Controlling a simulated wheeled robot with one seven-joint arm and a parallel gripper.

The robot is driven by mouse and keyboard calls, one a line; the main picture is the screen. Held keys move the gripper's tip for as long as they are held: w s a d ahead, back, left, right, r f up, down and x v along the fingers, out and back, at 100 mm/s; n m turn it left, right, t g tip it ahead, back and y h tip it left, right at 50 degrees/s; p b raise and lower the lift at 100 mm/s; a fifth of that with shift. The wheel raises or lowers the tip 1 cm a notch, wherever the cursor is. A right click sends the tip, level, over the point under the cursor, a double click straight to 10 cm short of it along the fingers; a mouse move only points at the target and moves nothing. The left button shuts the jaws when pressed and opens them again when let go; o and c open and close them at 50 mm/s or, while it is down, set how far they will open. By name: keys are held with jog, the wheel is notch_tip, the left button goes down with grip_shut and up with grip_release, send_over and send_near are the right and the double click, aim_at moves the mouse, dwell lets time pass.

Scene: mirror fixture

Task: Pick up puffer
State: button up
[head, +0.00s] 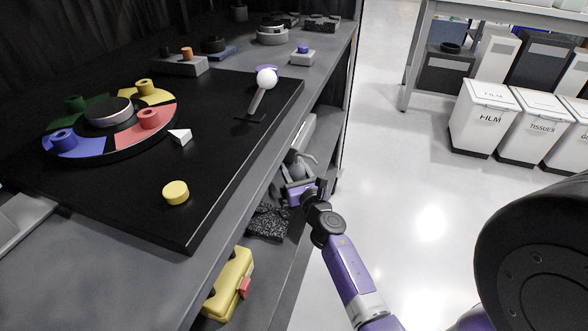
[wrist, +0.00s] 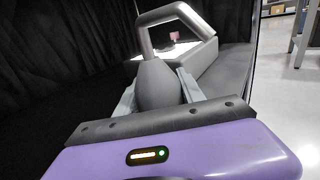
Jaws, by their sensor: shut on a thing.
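The puffer (head: 297,166) is a dark grey rounded bulb on the lower shelf level, under the overhang of the upper worktop. In the wrist view its bulb (wrist: 157,86) stands upright between the two light grey fingers. My gripper (head: 299,184) reaches in from the open right side and is shut on the bulb, one finger on each side. A bent grey tube shows above the bulb in the wrist view; I cannot tell where it joins. The bulb's underside is hidden by the gripper body, so I cannot tell whether it touches the shelf.
The upper worktop (head: 225,210) overhangs close to my arm. A dark textured block (head: 268,222) and a yellow case (head: 230,283) with a red part lie nearer on the lower shelf. Open floor (head: 415,190) lies to the right, with white bins (head: 484,116) farther back.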

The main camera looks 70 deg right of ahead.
notch_tip(320, 180, up, 19)
jog(key=p, duration=1.7)
jog(key=shift+f+p, duration=0.15)
jog(key=shift+p, duration=0.2)
